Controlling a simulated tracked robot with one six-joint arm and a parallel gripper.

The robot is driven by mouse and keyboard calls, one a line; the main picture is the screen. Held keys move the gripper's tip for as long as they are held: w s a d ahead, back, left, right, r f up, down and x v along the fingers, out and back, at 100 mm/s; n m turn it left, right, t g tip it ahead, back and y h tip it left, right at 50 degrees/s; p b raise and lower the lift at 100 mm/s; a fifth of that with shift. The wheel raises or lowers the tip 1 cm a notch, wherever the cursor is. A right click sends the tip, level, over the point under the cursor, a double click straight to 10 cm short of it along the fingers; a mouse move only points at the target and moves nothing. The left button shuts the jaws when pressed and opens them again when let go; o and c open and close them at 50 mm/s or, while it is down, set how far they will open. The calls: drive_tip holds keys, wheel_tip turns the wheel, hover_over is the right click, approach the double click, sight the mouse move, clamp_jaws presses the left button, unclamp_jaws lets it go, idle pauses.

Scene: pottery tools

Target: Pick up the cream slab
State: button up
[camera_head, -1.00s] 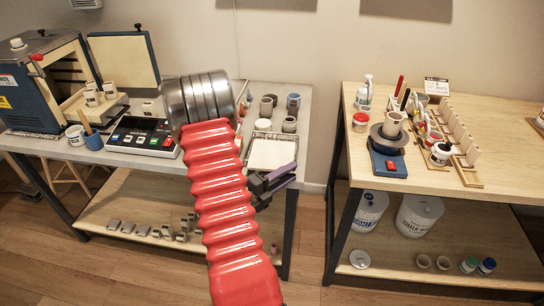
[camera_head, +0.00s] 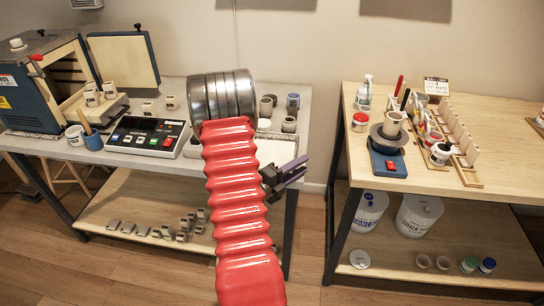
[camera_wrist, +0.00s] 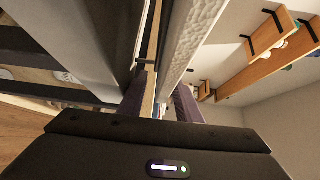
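The cream slab (camera_head: 275,151) lies flat in a shallow tray at the right end of the grey table. My red arm hides its left part. My gripper (camera_head: 303,168), with purple fingers, is at the table's front edge, just in front and to the right of the slab in the head view. In the wrist view my gripper's two fingers (camera_wrist: 160,100) stand apart. Pale and dark strips run between and beyond them; I cannot tell whether any is the slab. I see nothing clearly held.
Small grey and blue pots (camera_head: 289,124) stand behind the slab. A control panel (camera_head: 148,135) and a kiln (camera_head: 45,85) are to the left. A wooden table (camera_head: 460,180) with pottery tools stands to the right, across an open gap.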

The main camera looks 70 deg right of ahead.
idle(0.3)
clamp_jaws()
idle(0.6)
